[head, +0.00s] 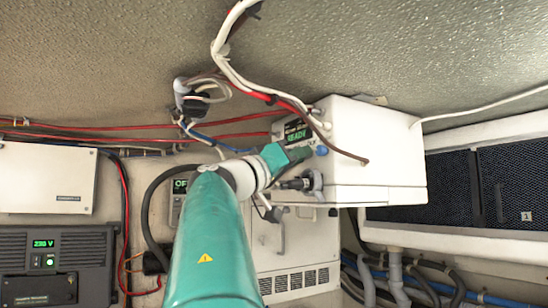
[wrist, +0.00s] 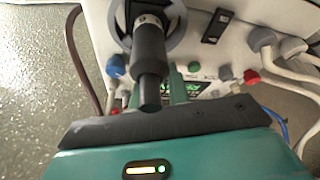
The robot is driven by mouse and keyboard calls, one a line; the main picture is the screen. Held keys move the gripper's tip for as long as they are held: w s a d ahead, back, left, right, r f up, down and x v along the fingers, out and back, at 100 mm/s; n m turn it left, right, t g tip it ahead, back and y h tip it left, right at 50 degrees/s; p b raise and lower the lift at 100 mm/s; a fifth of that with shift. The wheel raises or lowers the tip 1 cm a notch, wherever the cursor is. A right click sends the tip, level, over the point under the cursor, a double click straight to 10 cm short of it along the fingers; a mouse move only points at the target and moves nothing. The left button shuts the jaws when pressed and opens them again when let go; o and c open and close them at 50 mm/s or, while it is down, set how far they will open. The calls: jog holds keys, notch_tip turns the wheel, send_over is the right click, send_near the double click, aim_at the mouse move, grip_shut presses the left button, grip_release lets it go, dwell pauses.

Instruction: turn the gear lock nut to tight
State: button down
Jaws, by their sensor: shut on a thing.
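In the head view my gripper (head: 301,154) reaches right to the face of the white box (head: 372,150), just below its lit display and beside a blue knob (head: 321,150). It is shut on a part there, which I take for the gear lock nut; the nut is mostly hidden by the fingers. In the wrist view a black cylinder (wrist: 149,55) sticks out from a grey ring (wrist: 176,32) on the box and covers part of the fingers. The grey ring also shows in the head view (head: 314,182), just below my gripper. I cannot tell the nut's turn position.
Red and white cables (head: 262,92) hang close above my gripper. A white panel (head: 48,178) and a dark unit (head: 58,255) stand at left. A dark mesh vent (head: 450,185) is at right, with hoses (head: 430,285) below it.

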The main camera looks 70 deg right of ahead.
jog(key=m+g+y, duration=0.1)
jog(key=m, duration=0.2)
jog(key=m+g, duration=0.1)
jog(key=m, duration=0.2)
jog(key=m+g+y, duration=0.1)
jog(key=m+g, duration=0.1)
jog(key=m, duration=0.1)
jog(key=shift+w+d+f+y, duration=0.15)
jog(key=shift+w+d+y, duration=0.05)
jog(key=shift+y, duration=0.1)
jog(key=c, duration=1.3)
grip_release()
jog(key=shift+c, duration=0.2)
jog(key=v, duration=1.3)
jog(key=shift+w+a+f, duration=0.2)
jog(key=shift+w, duration=0.1)
